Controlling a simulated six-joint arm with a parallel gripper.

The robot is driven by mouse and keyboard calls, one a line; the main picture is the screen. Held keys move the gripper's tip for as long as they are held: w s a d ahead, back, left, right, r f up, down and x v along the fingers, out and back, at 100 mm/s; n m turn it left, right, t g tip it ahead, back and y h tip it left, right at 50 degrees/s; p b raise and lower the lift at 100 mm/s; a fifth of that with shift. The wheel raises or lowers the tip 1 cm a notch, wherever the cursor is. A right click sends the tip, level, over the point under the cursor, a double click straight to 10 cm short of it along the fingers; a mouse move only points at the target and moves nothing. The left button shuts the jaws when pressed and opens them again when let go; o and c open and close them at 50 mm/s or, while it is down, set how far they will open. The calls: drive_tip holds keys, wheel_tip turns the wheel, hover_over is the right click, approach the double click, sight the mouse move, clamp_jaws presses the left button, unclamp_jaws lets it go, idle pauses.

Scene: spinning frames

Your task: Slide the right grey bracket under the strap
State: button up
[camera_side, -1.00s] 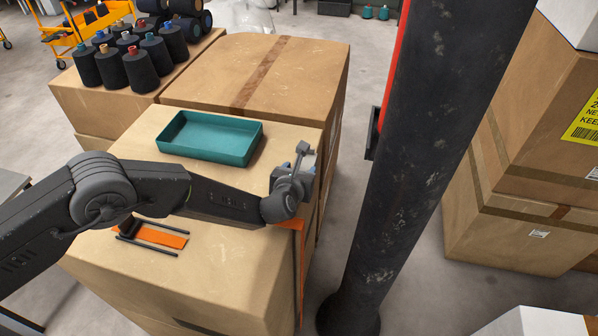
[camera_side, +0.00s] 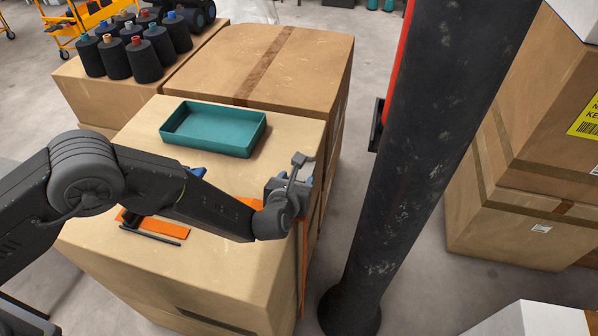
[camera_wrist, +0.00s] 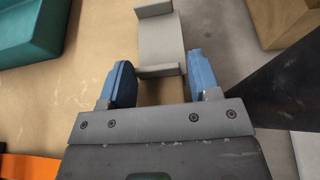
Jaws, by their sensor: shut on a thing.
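My gripper (camera_side: 288,188) is over the right edge of the front cardboard box in the side view. In the wrist view my gripper (camera_wrist: 161,80) has its two blue fingers on either side of a grey bracket (camera_wrist: 160,38), shut on its near flange. The bracket has a flat plate with raised flanges at its near and far ends. The orange strap (camera_side: 245,202) crosses the box top, partly hidden by my arm, and hangs down the right side. The strap also shows in the wrist view (camera_wrist: 25,167), to the lower left.
A teal tray (camera_side: 212,151) stands behind on the box top. A dark buckle with rods (camera_side: 150,236) lies by the strap at left. A dark column (camera_side: 420,150) rises right of the box, with a gap between. Black yarn cones (camera_side: 115,60) stand at the back left.

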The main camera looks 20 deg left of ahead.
sight(278, 241)
drive_tip(key=shift+s, duration=7)
drive_tip(key=o, duration=1)
drive_tip(key=shift+o, duration=0.2)
drive_tip(key=v, duration=0.7)
drive_tip(key=shift+s+r, duration=0.15)
drive_tip(key=shift+s, duration=0.05)
